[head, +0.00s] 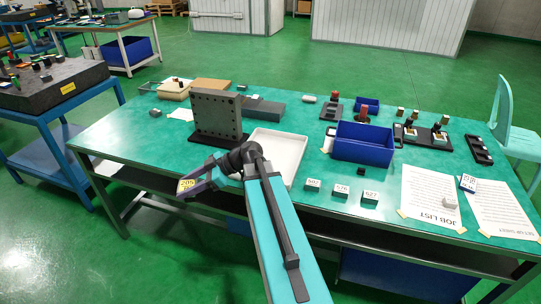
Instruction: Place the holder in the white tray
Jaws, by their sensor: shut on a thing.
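My gripper (198,186) is at the left end of my arm, over the table's front edge and left of the white tray. It is shut on the holder (186,185), a small piece with a yellow label that seems to read 205. The gripper's dark fingers hide much of the holder. The white tray (291,137) is a shallow rectangular tray lying flat on the green table, right of the gripper. Its visible floor looks empty. My arm's wrist covers its near left corner.
A grey upright plate with holes (216,115) on a dark base stands close behind the gripper, left of the tray. A blue bin (362,143) stands right of the tray. Several small numbered blocks (341,190) sit along the front edge, beside the job list sheet (432,208).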

